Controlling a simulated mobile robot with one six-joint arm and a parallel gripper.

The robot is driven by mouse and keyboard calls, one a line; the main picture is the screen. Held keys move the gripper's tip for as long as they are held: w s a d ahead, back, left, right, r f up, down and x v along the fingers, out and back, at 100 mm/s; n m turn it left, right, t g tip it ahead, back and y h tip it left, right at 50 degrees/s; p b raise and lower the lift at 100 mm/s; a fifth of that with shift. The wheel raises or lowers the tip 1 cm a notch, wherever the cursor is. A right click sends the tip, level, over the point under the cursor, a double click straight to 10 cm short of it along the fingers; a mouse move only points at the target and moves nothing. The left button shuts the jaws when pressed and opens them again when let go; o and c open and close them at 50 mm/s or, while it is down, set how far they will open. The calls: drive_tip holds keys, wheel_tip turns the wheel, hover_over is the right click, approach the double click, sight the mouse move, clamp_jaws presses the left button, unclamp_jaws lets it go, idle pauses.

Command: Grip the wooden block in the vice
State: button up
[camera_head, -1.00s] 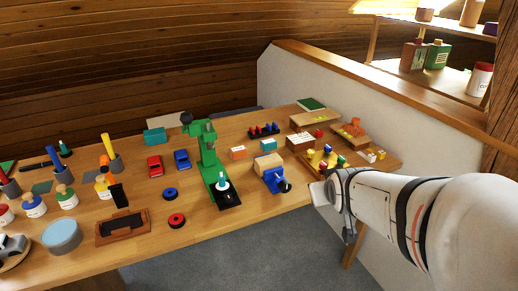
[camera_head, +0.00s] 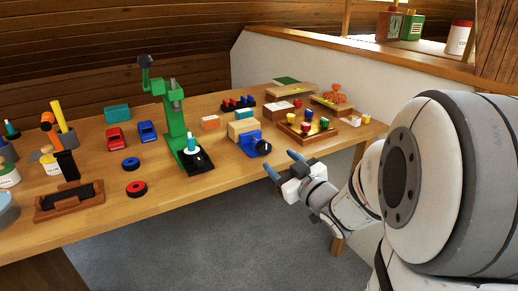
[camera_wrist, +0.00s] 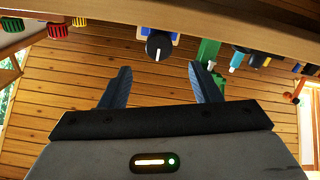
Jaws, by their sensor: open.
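The vice (camera_head: 250,142) is blue with a black round knob at its front, near the table's front edge. The pale wooden block (camera_head: 242,128) sits at the vice; I cannot tell whether the jaws touch it. My gripper (camera_head: 283,163) is open and empty, just off the front edge, to the lower right of the vice and apart from it. In the wrist view the vice's black knob (camera_wrist: 159,46) shows ahead, between the lines of my two spread fingers (camera_wrist: 158,70). The block is not clearly visible there.
A green drill-like stand (camera_head: 176,120) is left of the vice. A wooden tray with coloured pegs (camera_head: 306,126) is to the right. Floor in front of the table is open.

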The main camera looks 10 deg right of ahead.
sight(266, 149)
drive_tip(key=x, duration=0.5)
drive_tip(key=shift+w+a+f, duration=0.1)
drive_tip(key=shift+w+a, duration=0.05)
drive_tip(key=shift+w, duration=0.2)
drive_tip(key=shift+w+a, duration=0.15)
drive_tip(key=shift+w, duration=0.3)
